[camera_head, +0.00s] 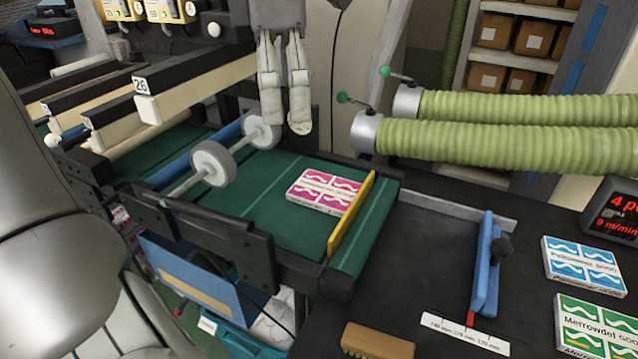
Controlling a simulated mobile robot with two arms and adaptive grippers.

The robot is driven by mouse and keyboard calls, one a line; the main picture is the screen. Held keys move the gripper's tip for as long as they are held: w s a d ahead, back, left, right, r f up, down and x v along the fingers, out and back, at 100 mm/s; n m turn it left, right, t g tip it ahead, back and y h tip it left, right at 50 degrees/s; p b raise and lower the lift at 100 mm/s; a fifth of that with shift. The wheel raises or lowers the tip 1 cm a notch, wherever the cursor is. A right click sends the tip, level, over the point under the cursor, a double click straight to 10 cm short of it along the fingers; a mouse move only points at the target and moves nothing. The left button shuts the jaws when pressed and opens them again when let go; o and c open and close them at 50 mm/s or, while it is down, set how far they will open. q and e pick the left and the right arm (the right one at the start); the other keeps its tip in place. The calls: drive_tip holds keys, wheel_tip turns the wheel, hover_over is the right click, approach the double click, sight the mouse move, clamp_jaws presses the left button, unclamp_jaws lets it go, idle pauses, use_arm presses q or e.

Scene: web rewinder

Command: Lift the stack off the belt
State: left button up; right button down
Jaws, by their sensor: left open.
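The stack (325,191) is a low, flat block with a magenta-and-white wave print on top. It lies on the green belt (262,205), close beside a yellow stop bar (351,216) on its right. My left gripper (286,122) hangs down from the top of the view, above and a little left of the stack. Its two grey fingers are apart with nothing between them, and it does not touch the stack. My right gripper is not in view.
White rollers (213,164) stand over the belt left of the stack. Green ribbed hoses (500,138) run in from the right. The dark table holds a blue fence (487,262), a brush (377,342), a blue stack (584,265) and a green stack (596,325).

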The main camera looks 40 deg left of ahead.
use_arm(q)
drive_tip(key=w+a+f+n+b, duration=0.2)
drive_tip(key=w+f+n, duration=0.45)
drive_tip(key=n, duration=0.75)
drive_tip(key=n+b, duration=0.1)
drive_tip(key=n, duration=1.4)
hover_over(326, 189)
wheel_tip(326, 189, down, 6)
drive_tip(key=f, duration=0.1)
drive_tip(key=f+p, duration=0.1)
drive_tip(key=f, duration=0.3)
drive_tip(key=shift+w+a, duration=0.2)
drive_tip(key=shift+a, duration=0.15)
drive_tip(key=shift+s+d+f+p, duration=0.1)
drive_tip(key=shift+f+p, duration=0.35)
drive_tip(key=shift+p, duration=0.25)
drive_tip(key=f, duration=0.1)
drive_tip(key=f+p, duration=0.2)
drive_tip(key=shift+s+d, duration=0.15)
drive_tip(key=shift+d, duration=0.1)
drive_tip(key=shift+a+f, duration=0.1)
drive_tip(key=shift+f, duration=0.65)
drive_tip(key=shift+c, duration=0.4)
